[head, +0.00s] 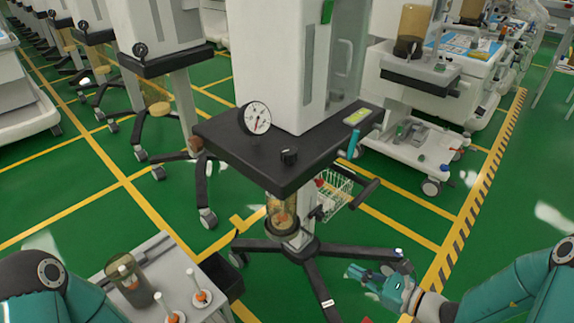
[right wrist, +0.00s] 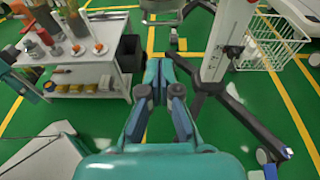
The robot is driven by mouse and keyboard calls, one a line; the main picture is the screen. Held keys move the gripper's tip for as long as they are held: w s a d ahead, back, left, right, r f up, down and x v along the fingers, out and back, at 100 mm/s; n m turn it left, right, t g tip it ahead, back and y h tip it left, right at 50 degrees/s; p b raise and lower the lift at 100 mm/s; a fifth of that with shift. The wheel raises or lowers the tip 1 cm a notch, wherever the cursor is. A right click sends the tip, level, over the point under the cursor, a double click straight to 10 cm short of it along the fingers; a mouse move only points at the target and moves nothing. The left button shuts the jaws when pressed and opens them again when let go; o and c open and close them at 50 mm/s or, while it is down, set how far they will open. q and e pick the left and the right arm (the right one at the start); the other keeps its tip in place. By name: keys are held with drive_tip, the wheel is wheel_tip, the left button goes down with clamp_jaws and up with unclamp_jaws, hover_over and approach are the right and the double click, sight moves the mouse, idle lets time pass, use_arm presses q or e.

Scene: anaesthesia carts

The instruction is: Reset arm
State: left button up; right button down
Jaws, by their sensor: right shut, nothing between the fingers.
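My right arm comes in from the lower right of the head view. My right gripper (head: 356,272) is teal, shut and empty, in front of the cart's wheeled base. In the right wrist view its fingers (right wrist: 158,72) lie together over the green floor, with nothing between them. My left arm shows at the lower left of the head view, but its gripper is out of the frame. The anaesthesia cart (head: 290,155) stands in the middle with a black shelf, a round gauge (head: 256,118) and a black knob (head: 289,156).
A grey side table (head: 150,262) with a brown-tinted canister (head: 130,284) and orange-based pieces stands at lower left. A wire basket (head: 336,188) hangs under the cart shelf. A dark bin (right wrist: 129,54) stands beside the table. Cart legs (head: 320,280) spread near my right gripper. Open floor lies at right.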

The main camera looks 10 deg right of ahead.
drive_tip(key=s+a+f+n+g, duration=0.5)
drive_tip(key=s+g, duration=0.1)
drive_tip(key=s, duration=0.2)
drive_tip(key=s+a+f+n+g, duration=0.5)
drive_tip(key=s+a+g, duration=0.1)
drive_tip(key=s, duration=0.1)
drive_tip(key=s+d+f+n+h, duration=0.2)
drive_tip(key=s+f+n+h, duration=0.35)
drive_tip(key=n, duration=0.75)
drive_tip(key=w+a+r+n+p, duration=0.1)
drive_tip(key=w+r+p, duration=0.1)
drive_tip(key=r+p, duration=0.7)
drive_tip(key=w+a+r+n+t+p, duration=0.1)
drive_tip(key=w+r+p, duration=0.1)
drive_tip(key=r+p, duration=0.7)
drive_tip(key=p, duration=0.3)
drive_tip(key=shift+w+r+n+h, duration=0.35)
drive_tip(key=shift+n, duration=0.05)
